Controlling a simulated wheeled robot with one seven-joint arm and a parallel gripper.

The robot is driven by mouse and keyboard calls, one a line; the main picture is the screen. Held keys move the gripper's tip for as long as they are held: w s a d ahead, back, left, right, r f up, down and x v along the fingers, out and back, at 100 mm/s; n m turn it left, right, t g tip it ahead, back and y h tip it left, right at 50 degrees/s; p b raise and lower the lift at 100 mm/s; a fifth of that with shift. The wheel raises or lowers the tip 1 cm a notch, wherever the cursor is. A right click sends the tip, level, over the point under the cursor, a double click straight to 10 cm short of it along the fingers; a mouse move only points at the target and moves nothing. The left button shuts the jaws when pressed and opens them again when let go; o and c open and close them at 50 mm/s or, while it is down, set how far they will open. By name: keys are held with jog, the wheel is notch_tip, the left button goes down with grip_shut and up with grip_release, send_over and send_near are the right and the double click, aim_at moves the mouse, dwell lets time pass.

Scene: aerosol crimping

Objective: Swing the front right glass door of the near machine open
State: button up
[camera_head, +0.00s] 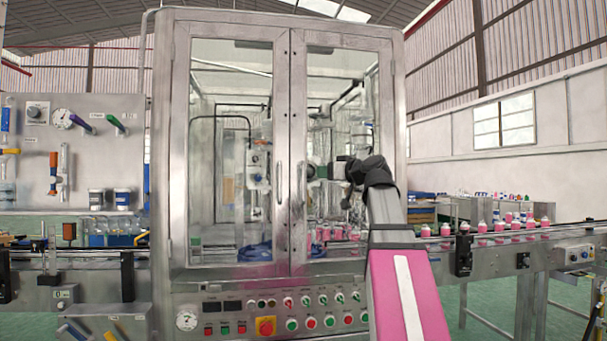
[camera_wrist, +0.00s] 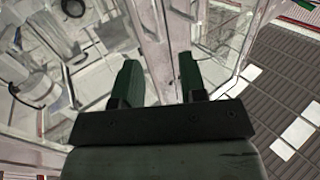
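The near machine has two framed glass doors on its front, and both look shut in the head view. The front right glass door (camera_head: 345,75) has a slim vertical handle (camera_head: 302,185) on its left upright, beside the matching handle (camera_head: 279,185) of the left door (camera_head: 232,90). My gripper (camera_head: 343,172) is in front of the right door, to the right of its handle. In the wrist view the two green fingers of my gripper (camera_wrist: 160,85) stand apart. A metal upright (camera_wrist: 155,45) shows beyond and between them. I cannot tell whether anything touches the fingers.
A control panel (camera_head: 270,312) with buttons and an emergency stop lies below the doors. A conveyor with pink cans (camera_head: 500,226) runs out to the right. A tool board (camera_head: 70,150) and bench stand at the left. My arm crosses the lower right.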

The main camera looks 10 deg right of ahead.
jog(key=x, duration=1)
jog(key=shift+w+a, duration=0.2)
jog(key=shift+w, duration=0.1)
jog(key=shift+c, duration=0.4)
grip_shut()
